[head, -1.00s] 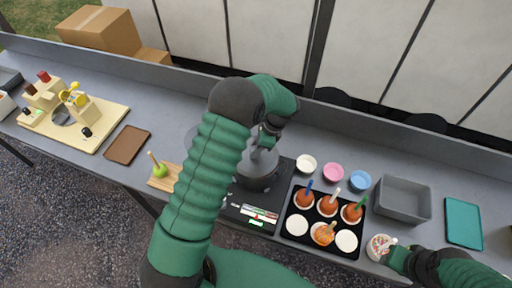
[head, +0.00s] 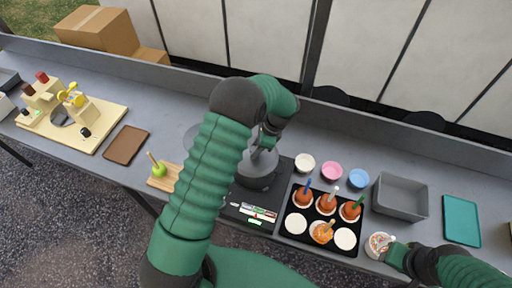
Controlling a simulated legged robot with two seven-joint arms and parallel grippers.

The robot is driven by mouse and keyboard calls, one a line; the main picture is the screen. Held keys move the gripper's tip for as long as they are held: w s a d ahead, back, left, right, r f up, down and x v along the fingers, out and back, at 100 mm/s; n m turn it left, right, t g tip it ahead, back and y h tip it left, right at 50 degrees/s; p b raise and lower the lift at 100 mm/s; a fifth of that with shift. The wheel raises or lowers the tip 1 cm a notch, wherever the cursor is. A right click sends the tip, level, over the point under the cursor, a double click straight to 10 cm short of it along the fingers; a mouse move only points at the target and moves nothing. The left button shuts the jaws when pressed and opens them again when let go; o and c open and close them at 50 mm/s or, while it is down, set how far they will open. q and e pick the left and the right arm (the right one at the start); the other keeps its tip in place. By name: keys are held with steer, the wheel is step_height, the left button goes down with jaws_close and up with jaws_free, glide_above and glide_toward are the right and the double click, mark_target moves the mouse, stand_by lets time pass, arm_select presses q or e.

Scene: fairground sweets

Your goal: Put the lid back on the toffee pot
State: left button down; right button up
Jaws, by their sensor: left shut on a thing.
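The toffee pot (head: 256,182) is dark grey and stands on a black hob panel in the middle of the table, partly hidden by my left arm. A lighter grey lid (head: 262,162) shows at the pot's top. My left gripper (head: 266,143) is above the pot and shut on the lid at its handle. The lid looks level or slightly tilted over the pot's mouth; I cannot tell whether it rests fully on the rim. My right gripper (head: 392,253) is at the lower right, beside a sprinkle cup (head: 379,245); its fingers are too small to read.
A black tray (head: 318,248) with coated apples and white papers lies right of the hob (head: 248,211). Small white, pink and blue bowls (head: 331,172), a grey bin (head: 400,205) and a teal tray (head: 461,220) are further right. A green apple (head: 159,170) and brown tray (head: 126,144) lie left.

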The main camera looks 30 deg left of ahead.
arm_select(q)
steer(key=c, duration=0.6)
jaws_free()
steer(key=shift+o, duration=0.2)
steer(key=shift+r+p, duration=2.8)
steer(key=shift+r, duration=0.7)
jaws_close()
steer(key=shift+f, duration=0.2)
